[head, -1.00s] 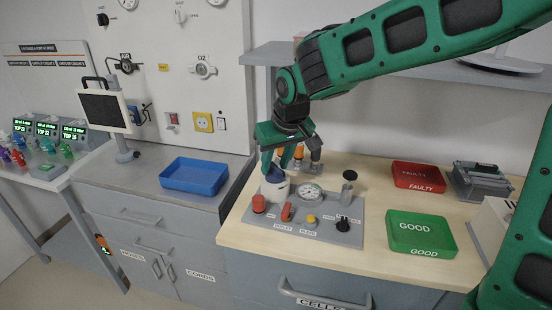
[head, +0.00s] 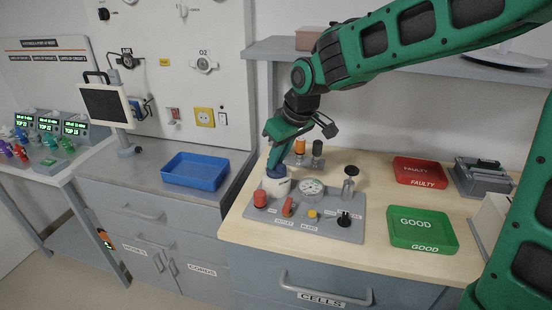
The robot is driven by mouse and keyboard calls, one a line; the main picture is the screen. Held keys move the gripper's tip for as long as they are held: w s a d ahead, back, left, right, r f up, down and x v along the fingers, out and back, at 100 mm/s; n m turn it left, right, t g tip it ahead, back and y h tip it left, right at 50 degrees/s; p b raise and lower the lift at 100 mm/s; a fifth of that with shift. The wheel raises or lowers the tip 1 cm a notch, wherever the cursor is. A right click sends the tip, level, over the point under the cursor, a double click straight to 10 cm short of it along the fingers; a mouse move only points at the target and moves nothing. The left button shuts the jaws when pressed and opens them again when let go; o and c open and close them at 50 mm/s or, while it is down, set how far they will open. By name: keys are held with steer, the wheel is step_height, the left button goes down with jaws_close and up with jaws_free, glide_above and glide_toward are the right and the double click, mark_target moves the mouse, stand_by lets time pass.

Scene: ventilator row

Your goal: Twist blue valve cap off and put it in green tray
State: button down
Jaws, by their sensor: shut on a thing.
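The blue valve cap (head: 276,171) sits at the top of a white cylindrical body (head: 277,187) at the back left of a grey panel. My gripper (head: 275,160) comes down from above and is shut on the cap. The fingers hide part of the cap, and I cannot tell whether it is still seated on the white body. The green tray (head: 422,230), marked GOOD, lies on the wooden bench to the right and looks empty.
The grey panel (head: 328,228) also bears a gauge (head: 312,188), a red knob (head: 260,199), a yellow button (head: 312,213) and a black knob (head: 344,219). A red FAULTY tray (head: 420,172) lies behind the green one. A blue tray (head: 195,171) stands left. Bench between panel and green tray is clear.

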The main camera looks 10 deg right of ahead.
steer(key=shift+n, duration=0.5)
steer(key=n+g+y, duration=0.1)
steer(key=n, duration=0.3)
steer(key=shift+g, duration=0.3)
steer(key=shift+s+r+n, duration=0.15)
steer(key=shift+n, duration=0.15)
steer(key=c, duration=2.5)
jaws_free()
steer(key=shift+d+y, duration=0.1)
steer(key=shift+y, duration=0.2)
